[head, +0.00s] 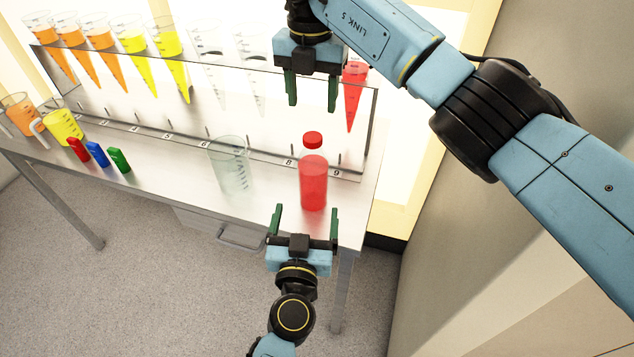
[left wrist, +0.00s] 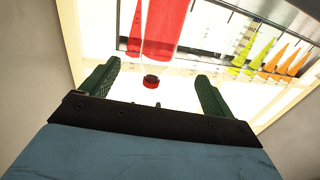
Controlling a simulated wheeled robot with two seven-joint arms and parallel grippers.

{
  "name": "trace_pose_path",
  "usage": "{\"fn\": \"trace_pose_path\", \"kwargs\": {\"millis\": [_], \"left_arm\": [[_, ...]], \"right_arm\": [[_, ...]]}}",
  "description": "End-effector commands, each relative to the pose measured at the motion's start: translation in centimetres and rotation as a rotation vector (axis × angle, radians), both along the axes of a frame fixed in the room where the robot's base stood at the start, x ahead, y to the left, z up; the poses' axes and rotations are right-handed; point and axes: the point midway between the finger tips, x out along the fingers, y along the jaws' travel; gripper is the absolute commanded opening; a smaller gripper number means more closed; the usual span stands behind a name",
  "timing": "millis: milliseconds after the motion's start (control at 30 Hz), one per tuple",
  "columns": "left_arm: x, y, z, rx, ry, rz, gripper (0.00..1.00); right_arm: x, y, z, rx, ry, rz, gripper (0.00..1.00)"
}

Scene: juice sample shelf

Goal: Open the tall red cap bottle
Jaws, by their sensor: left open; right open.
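The tall red bottle (head: 313,184) stands upright near the right end of the metal table, with its red cap (head: 313,138) on. My left gripper (head: 307,211) is open and empty at the table's front edge, its fingers pointing toward the lower part of the bottle. The left wrist view shows the bottle (left wrist: 160,25) and its cap (left wrist: 151,81) beyond the open fingers (left wrist: 156,88). My right gripper (head: 312,106) is open and empty, fingers pointing down, and appears above the cap. I cannot tell whether it is directly over it.
A clear empty beaker (head: 231,165) stands left of the bottle. Behind is a clear rack (head: 372,130) with orange, yellow, empty and red (head: 354,95) cones. Red (head: 78,150), blue (head: 97,154) and green (head: 119,159) small blocks, a yellow beaker (head: 62,126) and an orange beaker (head: 22,113) are at left.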

Motion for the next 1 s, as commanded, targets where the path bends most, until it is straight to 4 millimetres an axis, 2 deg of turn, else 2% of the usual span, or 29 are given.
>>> {"fn": "trace_pose_path", "kwargs": {"millis": [400,600,800,1000], "left_arm": [[7.7,-1.0,0.2,0.002,-0.003,-0.004,0.88],[10.5,-1.3,0.1,0.001,-0.002,-0.004,0.88],[11.9,-1.5,0.1,0.0,-0.001,-0.003,0.88],[12.2,-1.5,0.1,-0.001,0.0,-0.002,0.88]], "right_arm": [[0.0,-0.1,-0.1,0.004,0.002,0.001,0.56],[0.0,-0.1,-0.1,0.004,0.002,0.001,0.56],[0.0,-0.1,-0.1,0.004,0.002,0.002,0.56],[0.0,-0.1,-0.1,0.004,0.002,0.002,0.56]]}}
